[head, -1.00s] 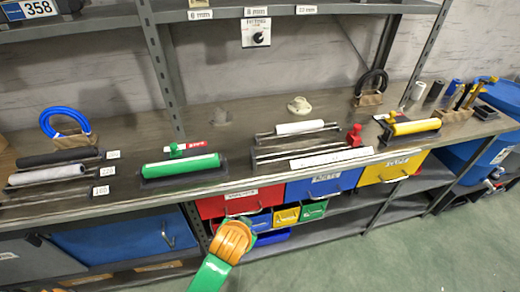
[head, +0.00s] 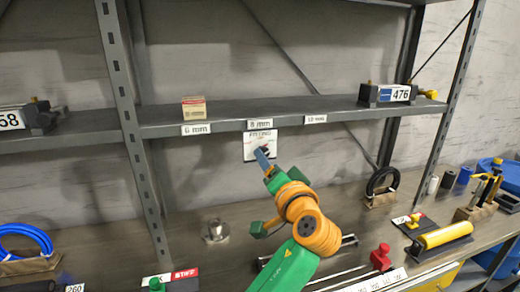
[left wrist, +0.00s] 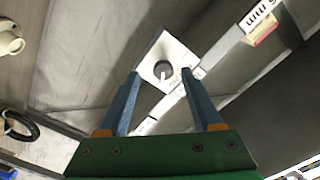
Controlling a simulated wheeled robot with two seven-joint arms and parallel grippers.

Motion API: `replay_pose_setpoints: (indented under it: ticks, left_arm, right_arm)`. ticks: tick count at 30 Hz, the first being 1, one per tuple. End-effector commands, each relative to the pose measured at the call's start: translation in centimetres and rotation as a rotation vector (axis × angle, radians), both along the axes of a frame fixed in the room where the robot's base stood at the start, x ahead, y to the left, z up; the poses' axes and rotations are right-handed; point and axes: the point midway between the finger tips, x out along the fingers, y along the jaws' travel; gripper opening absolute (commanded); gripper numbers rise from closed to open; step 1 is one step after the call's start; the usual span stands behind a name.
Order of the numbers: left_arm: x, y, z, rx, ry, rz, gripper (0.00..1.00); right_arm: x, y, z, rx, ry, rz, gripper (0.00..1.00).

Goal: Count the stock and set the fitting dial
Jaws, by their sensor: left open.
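The fitting dial (head: 251,150) is a white plate with a dark knob on the wall below the shelf. In the left wrist view the dial's grey knob (left wrist: 162,70), with a white pointer, shows beyond and between my fingertips. My left gripper (head: 264,160) is open, in front of the dial, and hides part of it in the head view. In the left wrist view its blue fingers (left wrist: 160,78) are apart with nothing between them; contact with the knob cannot be told. One small tan box (head: 193,108) stands on the shelf above the 6 mm label. My right gripper is not in view.
The shelf (head: 240,113) has 6 mm, 8 mm and a third label, and no boxes show above the latter two. A device marked 476 (head: 388,94) sits at its right. A metal flange (head: 215,231), a black coil (head: 382,184) and a yellow roller (head: 443,235) are on the bench.

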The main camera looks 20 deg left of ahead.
Motion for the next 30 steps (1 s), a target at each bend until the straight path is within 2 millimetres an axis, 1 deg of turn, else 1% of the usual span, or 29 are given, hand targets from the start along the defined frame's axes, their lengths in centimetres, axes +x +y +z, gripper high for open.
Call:
replay_pose_setpoints:
  ticks: [1,3,6,10,16,17,18,20,21,23,24,30]
  left_arm:
    - [0.9,0.7,0.7,0.004,0.003,0.004,0.67]
    - [2.0,1.5,0.6,0.001,0.003,0.004,0.67]
    - [3.3,2.3,0.4,0.001,0.002,0.001,0.67]
    - [4.0,2.8,0.1,-0.002,0.002,0.000,0.67]
    - [4.0,2.8,-0.1,-0.003,0.001,-0.001,0.67]
    - [4.0,2.8,-0.1,-0.003,0.001,-0.001,0.58]
    - [4.0,2.7,-0.1,-0.003,0.001,-0.001,0.48]
    - [4.0,2.7,-0.1,-0.003,0.001,-0.001,0.31]
    - [4.0,2.7,-0.1,-0.003,0.001,-0.001,0.21]
    - [4.0,2.7,-0.1,-0.003,0.001,-0.001,0.04]
    - [4.0,2.7,-0.1,-0.003,0.001,-0.001,0.00]
    - [4.0,2.7,-0.2,-0.010,-0.003,-0.001,0.00]
  right_arm:
    - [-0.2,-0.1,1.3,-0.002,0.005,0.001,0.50]
    - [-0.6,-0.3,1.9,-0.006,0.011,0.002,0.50]
    - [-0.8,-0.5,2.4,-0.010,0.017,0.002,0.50]
    - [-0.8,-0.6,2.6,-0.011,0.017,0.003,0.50]
    - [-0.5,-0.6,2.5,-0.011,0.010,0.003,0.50]
    - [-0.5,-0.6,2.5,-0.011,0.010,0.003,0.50]
    - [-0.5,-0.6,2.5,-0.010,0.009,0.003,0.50]
    - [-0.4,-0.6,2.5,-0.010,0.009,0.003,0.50]
    - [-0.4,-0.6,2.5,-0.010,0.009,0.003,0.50]
    - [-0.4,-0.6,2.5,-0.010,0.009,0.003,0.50]
    - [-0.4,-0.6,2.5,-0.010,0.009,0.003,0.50]
    - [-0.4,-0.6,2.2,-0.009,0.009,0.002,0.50]
